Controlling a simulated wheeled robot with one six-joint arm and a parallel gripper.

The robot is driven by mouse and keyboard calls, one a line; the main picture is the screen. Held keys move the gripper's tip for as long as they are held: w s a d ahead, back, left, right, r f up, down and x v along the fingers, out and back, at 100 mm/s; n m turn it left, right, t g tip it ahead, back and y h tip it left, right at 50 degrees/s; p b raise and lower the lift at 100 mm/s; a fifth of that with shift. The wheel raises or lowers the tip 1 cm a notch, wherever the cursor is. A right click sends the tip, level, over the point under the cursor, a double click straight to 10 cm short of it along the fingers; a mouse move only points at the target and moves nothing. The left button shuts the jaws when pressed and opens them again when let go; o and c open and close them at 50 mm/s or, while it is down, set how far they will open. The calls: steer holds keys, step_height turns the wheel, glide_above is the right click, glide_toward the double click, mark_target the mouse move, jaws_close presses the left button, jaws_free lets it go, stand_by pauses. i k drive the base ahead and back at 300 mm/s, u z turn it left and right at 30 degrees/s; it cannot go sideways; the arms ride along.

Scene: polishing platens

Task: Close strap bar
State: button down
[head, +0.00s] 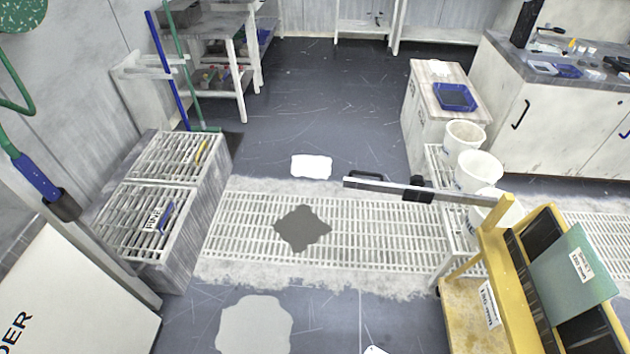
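The strap bar (385,187) is a long, thin, pale metal bar. It sticks out to the left from the top of a yellow rack's post and stands open, away from the front of the rack. A black handle (367,177) shows near its free left end, and a black block (417,189) sits further along it. The yellow rack (495,240) stands at the lower right and holds dark panels and a green panel (573,273) with a white label. My gripper is not in view.
White buckets (478,170) stand on a slatted stand behind the bar. A floor grating (370,235) with a dark patch lies below it. Slatted crates (150,205) stand at the left. The floor left of the rack is mostly clear.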

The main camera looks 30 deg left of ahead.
mark_target(415, 194)
steer(key=u, duration=0.15)
steer(key=k, duration=0.35)
steer(key=u, duration=0.9)
steer(key=i, duration=1.45)
steer(key=z, duration=0.7)
